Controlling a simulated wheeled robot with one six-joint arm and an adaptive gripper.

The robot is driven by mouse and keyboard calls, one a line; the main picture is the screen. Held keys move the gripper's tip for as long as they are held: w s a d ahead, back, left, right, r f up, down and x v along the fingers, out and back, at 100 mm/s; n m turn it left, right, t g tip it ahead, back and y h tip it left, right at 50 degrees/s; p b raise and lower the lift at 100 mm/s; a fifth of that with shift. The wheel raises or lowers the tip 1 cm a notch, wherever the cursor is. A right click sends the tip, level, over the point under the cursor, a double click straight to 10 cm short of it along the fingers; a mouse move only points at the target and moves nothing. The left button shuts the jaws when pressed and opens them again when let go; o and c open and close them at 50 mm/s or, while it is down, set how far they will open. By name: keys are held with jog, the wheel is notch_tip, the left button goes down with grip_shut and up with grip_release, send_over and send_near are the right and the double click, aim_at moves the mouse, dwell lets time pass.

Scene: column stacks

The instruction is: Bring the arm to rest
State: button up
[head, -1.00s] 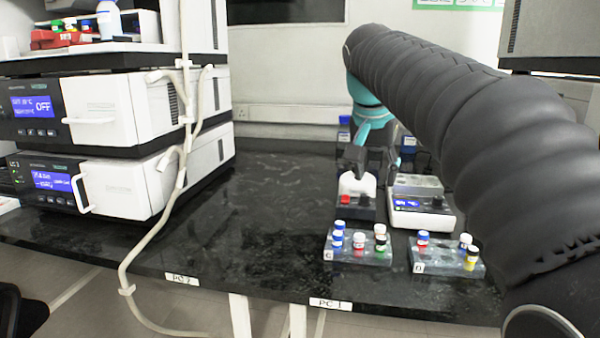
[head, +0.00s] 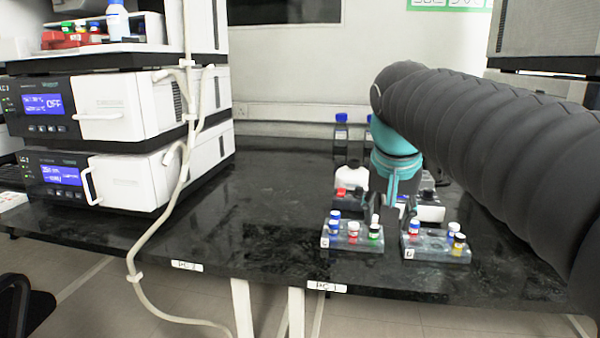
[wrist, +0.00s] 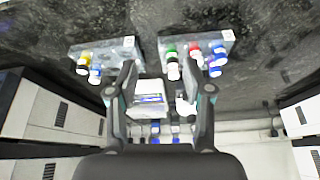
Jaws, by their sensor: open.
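My gripper (wrist: 164,82) is open in the wrist view, with its two dark fingers spread and nothing held between them. In the head view my gripper (head: 385,222) hangs over the bench beside the two vial racks, partly hidden by my own arm. The left rack (head: 345,244) holds blue, red, green and white-capped vials. The right rack (head: 436,249) holds blue, red and yellow-capped vials. Both racks also show in the wrist view, one at the left (wrist: 115,50) and one at the right (wrist: 190,44).
Small instruments, one white (head: 352,178), stand behind the racks, partly hidden by my arm. Blue-capped bottles (head: 341,137) stand farther back. Stacked white instruments (head: 130,180) with a hanging tube (head: 165,215) fill the left. The dark bench (head: 270,190) between is clear.

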jog(key=s+d+f+n+t+y, duration=0.1)
jog(key=s+f+n, duration=0.2)
jog(key=s+f, duration=1.4)
jog(key=shift+s+f, duration=0.15)
jog(key=shift+f, duration=0.45)
